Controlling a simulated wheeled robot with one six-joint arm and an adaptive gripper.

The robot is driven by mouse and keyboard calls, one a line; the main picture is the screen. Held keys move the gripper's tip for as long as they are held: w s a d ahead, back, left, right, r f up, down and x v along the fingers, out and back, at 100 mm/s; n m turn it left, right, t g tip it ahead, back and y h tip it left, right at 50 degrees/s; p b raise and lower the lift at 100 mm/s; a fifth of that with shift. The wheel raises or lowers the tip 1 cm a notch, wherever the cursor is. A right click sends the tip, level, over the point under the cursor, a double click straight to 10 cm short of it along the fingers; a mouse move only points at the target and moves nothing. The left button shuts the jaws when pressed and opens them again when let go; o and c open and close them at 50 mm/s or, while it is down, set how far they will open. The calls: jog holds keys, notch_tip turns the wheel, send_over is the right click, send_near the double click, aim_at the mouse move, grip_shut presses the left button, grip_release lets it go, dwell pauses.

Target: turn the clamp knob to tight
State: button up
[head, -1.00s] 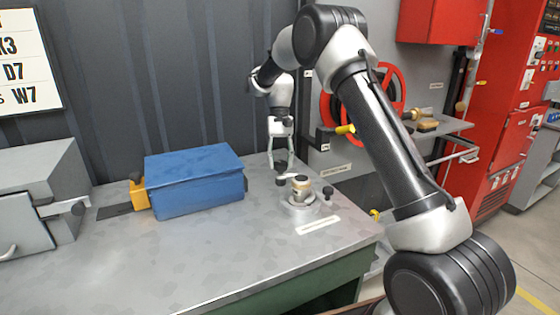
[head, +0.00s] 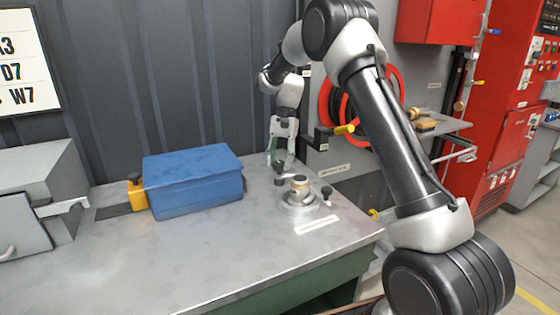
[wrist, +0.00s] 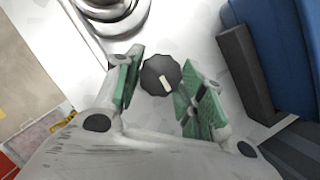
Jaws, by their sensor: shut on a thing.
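The clamp knob (wrist: 160,75) is black with a scalloped rim and a pale pointer mark on top. It stands beside the round metal clamp fixture (head: 300,197) on the bench, whose rim also shows at the top left of the wrist view (wrist: 112,12). In the head view the knob (head: 280,179) is small and partly hidden by my fingers. My gripper (wrist: 158,88) points down with a green-padded finger on each side of the knob and is shut on it. In the head view my gripper (head: 281,163) is at the fixture's left.
A blue box (head: 193,180) with a yellow part (head: 136,195) sits left on the grey bench (head: 230,250). A white label (head: 317,225) lies in front. A grey cabinet (head: 40,190) stands far left.

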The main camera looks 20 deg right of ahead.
jog(key=o, duration=1)
jog(key=v, duration=1.2)
